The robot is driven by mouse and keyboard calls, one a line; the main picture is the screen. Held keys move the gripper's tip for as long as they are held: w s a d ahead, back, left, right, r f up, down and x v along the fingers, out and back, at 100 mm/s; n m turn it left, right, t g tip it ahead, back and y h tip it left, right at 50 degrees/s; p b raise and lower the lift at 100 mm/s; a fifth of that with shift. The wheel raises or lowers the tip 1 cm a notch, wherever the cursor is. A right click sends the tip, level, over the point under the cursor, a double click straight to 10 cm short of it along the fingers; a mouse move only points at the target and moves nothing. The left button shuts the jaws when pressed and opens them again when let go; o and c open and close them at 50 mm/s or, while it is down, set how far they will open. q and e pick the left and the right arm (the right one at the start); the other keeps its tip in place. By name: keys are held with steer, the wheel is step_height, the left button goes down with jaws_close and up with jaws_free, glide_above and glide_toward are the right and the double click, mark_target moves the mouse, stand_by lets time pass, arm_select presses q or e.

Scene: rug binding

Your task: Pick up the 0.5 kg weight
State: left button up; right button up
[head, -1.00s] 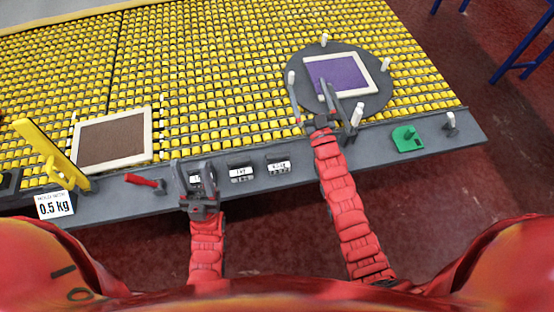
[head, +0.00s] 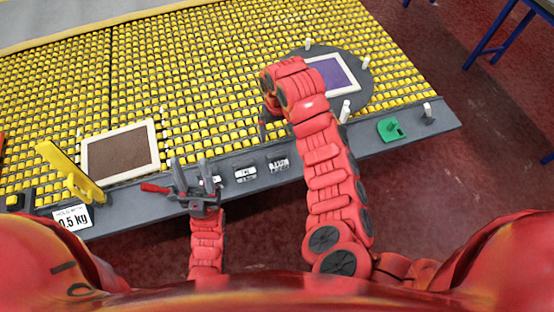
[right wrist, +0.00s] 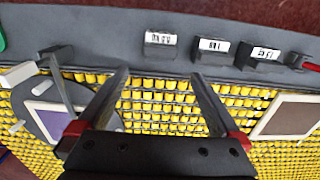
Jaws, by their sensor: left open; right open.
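Three dark weights with white labels stand in a row on the grey front ledge: a left one (head: 211,181), a middle one (head: 246,173) and a right one (head: 279,163). The right wrist view shows them in reverse order (right wrist: 160,42) (right wrist: 212,48) (right wrist: 263,56). Their labels are too small to read surely. A sign (head: 73,218) reads 0.5 kg. My left gripper (head: 191,166) is open and empty at the left weight, partly covering it. My right gripper (right wrist: 160,77) is open and empty over the rollers behind the row; my arm mostly hides it in the head view.
A brown rug (head: 121,152) lies on the yellow rollers at left, and a purple rug (head: 333,73) on a grey turntable (head: 368,90). A red-handled tool (head: 155,188), a yellow upright part (head: 68,170) and a green part (head: 391,129) line the ledge.

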mark_target(277, 158)
step_height(277, 158, down, 12)
steer(key=b, duration=0.7)
steer(key=shift+f, duration=0.15)
steer(key=f+p, duration=0.1)
steer(key=f, duration=0.1)
steer(key=f+p, duration=0.1)
steer(key=f, duration=0.1)
steer(key=shift+w+a+p, duration=0.15)
steer(key=shift+w+p, duration=0.05)
steer(key=shift+p, duration=0.2)
steer(key=shift+f, duration=0.5)
steer(key=shift+c, duration=0.3)
steer(key=shift+w, duration=0.1)
jaws_close()
